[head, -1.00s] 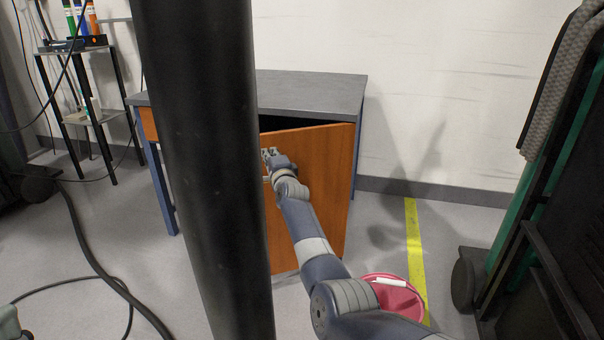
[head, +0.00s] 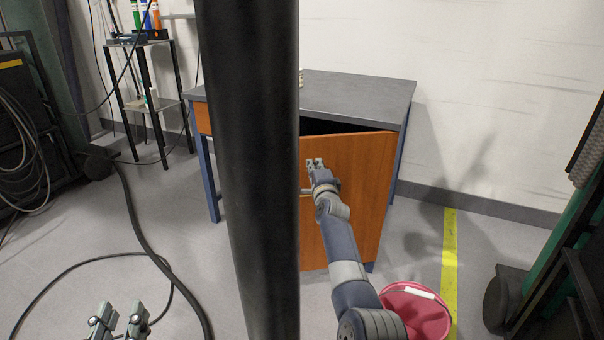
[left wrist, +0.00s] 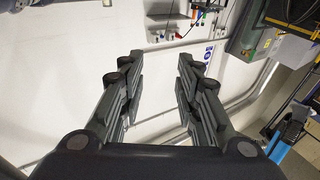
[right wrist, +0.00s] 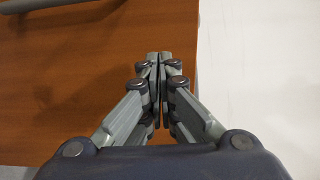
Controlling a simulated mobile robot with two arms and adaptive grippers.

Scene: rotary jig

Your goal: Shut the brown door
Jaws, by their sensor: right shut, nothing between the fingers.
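The brown door (head: 357,185) of the grey-topped desk stands ajar, with a dark gap along its top edge. My right gripper (head: 315,163) is shut and empty in front of the door's face, near the handle. In the right wrist view its closed fingertips (right wrist: 158,58) are over the brown door panel (right wrist: 70,80), close to its right edge; I cannot tell whether they touch. My left gripper (head: 118,322) is low at the left, away from the desk. The left wrist view shows its fingers (left wrist: 158,75) apart and empty.
The black column (head: 250,170) hides the desk's middle. A red bucket (head: 425,318) stands on the floor beneath my right arm. A small black shelf (head: 145,105) stands behind left. Cables (head: 140,225) lie on the floor at left. A dark cart (head: 560,270) stands at right.

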